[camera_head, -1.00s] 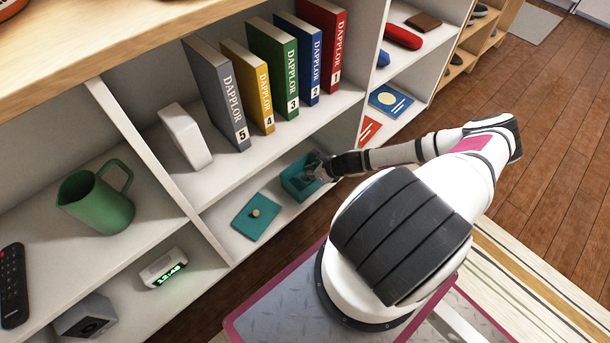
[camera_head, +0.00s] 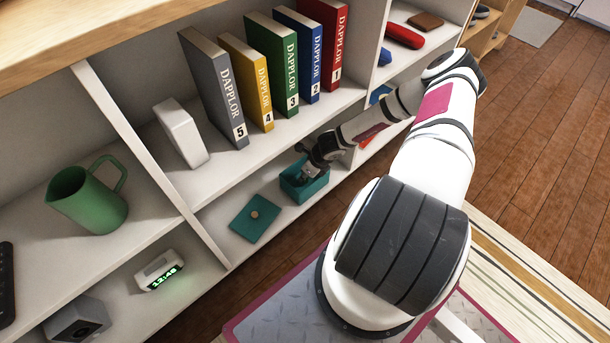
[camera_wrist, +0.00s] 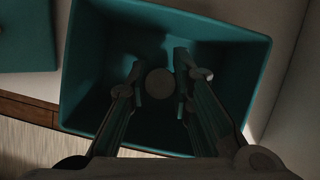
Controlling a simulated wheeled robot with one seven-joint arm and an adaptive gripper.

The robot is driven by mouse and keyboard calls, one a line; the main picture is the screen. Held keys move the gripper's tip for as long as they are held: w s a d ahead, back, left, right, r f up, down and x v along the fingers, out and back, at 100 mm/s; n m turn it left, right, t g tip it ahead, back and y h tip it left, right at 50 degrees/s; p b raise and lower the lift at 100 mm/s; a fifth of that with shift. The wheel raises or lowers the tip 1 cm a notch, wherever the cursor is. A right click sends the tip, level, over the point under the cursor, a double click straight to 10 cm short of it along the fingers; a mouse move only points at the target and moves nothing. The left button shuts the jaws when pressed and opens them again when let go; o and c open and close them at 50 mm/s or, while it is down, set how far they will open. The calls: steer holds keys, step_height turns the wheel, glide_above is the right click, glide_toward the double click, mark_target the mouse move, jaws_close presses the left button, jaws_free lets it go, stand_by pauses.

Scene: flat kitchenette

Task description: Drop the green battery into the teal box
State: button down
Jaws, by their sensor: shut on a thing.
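The teal box (camera_head: 308,190) stands open on the lower shelf of the white unit. In the wrist view, the box (camera_wrist: 235,42) surrounds my fingers, seen from above. My gripper (camera_head: 306,174) points down over the box. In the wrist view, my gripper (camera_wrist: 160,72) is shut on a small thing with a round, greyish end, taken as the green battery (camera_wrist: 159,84). Its green side is not clear in the dim light, and the head view hides it. How far it is above the box floor cannot be told.
A teal lid (camera_head: 254,220) with a round knob lies left of the box. Numbered books (camera_head: 270,75) stand on the shelf above. A green jug (camera_head: 88,200) and a clock (camera_head: 159,270) are further left. The unit's upright panel is close to the box.

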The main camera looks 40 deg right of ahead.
steer(key=shift+f, duration=0.4)
steer(key=shift+f, duration=0.2)
steer(key=c, duration=1.4)
jaws_free()
steer(key=shift+c, duration=0.2)
steer(key=shift+r, duration=0.1)
steer(key=shift+r, duration=0.25)
steer(key=p+v, duration=0.5)
steer(key=v, duration=0.7)
steer(key=shift+r, duration=0.25)
steer(key=shift+s, duration=0.1)
